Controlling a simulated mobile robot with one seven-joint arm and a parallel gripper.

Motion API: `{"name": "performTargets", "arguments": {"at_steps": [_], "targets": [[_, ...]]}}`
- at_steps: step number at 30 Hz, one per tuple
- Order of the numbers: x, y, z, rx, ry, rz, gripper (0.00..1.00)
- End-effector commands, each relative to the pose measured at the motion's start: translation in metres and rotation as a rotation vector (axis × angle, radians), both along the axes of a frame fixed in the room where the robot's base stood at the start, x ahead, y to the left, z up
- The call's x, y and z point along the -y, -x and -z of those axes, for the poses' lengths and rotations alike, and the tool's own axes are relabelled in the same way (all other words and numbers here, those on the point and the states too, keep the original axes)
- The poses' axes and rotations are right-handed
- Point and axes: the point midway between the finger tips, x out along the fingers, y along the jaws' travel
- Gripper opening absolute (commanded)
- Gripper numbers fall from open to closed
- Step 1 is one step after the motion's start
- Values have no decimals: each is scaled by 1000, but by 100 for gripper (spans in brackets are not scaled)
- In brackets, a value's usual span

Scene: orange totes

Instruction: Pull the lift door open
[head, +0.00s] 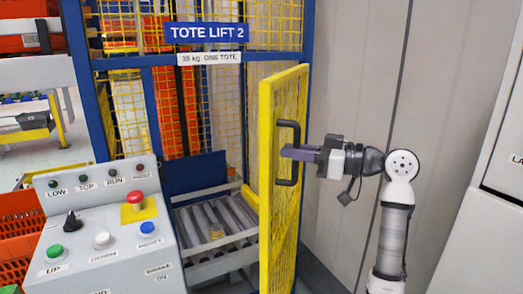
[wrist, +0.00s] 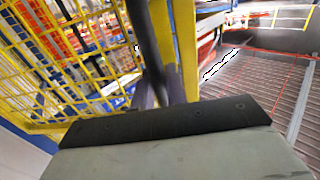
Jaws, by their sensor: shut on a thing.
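The lift door (head: 284,180) is a yellow framed mesh panel. It stands swung out from the blue lift frame, with the roller bed inside showing to its left. Its dark bar handle (head: 296,168) is upright on the door's right face. My gripper (head: 292,152) comes from the right and is shut on the handle at its upper middle. In the wrist view, the handle (wrist: 148,50) runs down to my gripper (wrist: 160,95), beside the door's yellow edge and mesh (wrist: 60,60). The fingertips are partly hidden there.
A control panel (head: 105,240) with buttons and a red stop knob stands at the front left. Orange totes (head: 20,215) are beside it. The lift's rollers (head: 210,230) are left of the door. A grey wall (head: 350,70) is behind my arm, and a pale cabinet (head: 490,220) stands at right.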

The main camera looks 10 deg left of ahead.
Motion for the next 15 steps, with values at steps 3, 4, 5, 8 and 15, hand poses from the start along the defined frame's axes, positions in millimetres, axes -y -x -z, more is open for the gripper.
{"name": "performTargets", "arguments": {"at_steps": [3, 4, 5, 8, 15], "targets": [[27, 2, 1, -3, 2, -2, 0], [32, 2, 1, -3, 3, -2, 0], [37, 2, 1, -4, 2, -1, 0], [49, 2, 1, -3, 3, -2, 0], [61, 1, 1, -3, 5, -2, 0]]}}
